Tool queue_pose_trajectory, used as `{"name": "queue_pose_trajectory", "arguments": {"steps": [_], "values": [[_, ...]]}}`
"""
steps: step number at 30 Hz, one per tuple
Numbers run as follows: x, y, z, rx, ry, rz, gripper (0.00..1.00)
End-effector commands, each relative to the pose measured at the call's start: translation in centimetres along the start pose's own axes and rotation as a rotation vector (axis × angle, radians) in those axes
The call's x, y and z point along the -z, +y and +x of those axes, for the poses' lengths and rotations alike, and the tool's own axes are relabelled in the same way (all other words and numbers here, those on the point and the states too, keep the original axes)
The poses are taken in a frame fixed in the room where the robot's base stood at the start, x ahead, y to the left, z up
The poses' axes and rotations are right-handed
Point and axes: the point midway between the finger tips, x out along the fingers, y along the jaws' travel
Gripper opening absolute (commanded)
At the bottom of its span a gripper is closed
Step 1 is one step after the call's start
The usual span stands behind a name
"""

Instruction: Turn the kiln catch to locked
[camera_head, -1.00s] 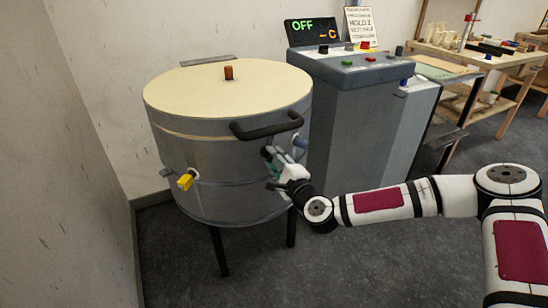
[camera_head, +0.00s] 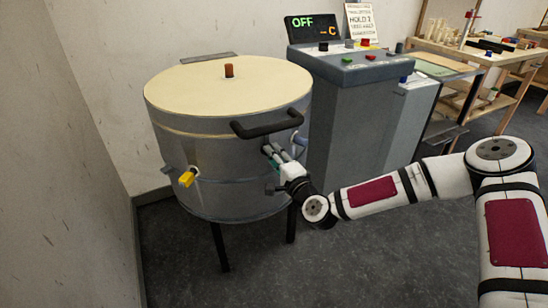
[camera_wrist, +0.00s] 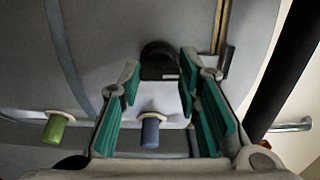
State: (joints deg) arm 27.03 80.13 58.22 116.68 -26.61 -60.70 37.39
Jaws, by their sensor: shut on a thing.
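The kiln (camera_head: 225,185) is a grey metal drum with a cream lid (camera_head: 185,90) that is down on it. My gripper (camera_head: 271,152) is at the kiln's right side, just below the black lid handle (camera_head: 268,125). In the wrist view, my gripper's (camera_wrist: 158,82) green-padded fingers stand on either side of a dark rounded knob (camera_wrist: 158,60) with a small pale mark, which appears to be the catch. The fingers are shut on it. In the head view my gripper hides this knob. Its turn position cannot be read.
A yellow peg (camera_head: 186,179) sticks out of the kiln's front. In the wrist view, a green peg (camera_wrist: 56,127) and a blue-grey peg (camera_wrist: 150,130) lie near the fingers. A grey control cabinet (camera_head: 345,120) reading OFF stands close on the right. A wall is at left.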

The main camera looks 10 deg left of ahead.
Motion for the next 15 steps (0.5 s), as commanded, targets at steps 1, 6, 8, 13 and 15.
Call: {"name": "queue_pose_trajectory", "arguments": {"steps": [1, 6, 8, 13, 15], "values": [[-0.04, 0.09, -0.02, -0.002, -0.001, -0.001, 0.03], [-0.05, 0.1, -0.02, -0.002, -0.001, -0.001, 0.42], [-0.05, 0.09, -0.01, -0.002, -0.001, 0.0, 0.51], [-0.04, 0.05, -0.01, -0.001, -0.001, 0.001, 0.51], [-0.04, 0.04, -0.01, -0.001, -0.001, 0.001, 0.51]]}}
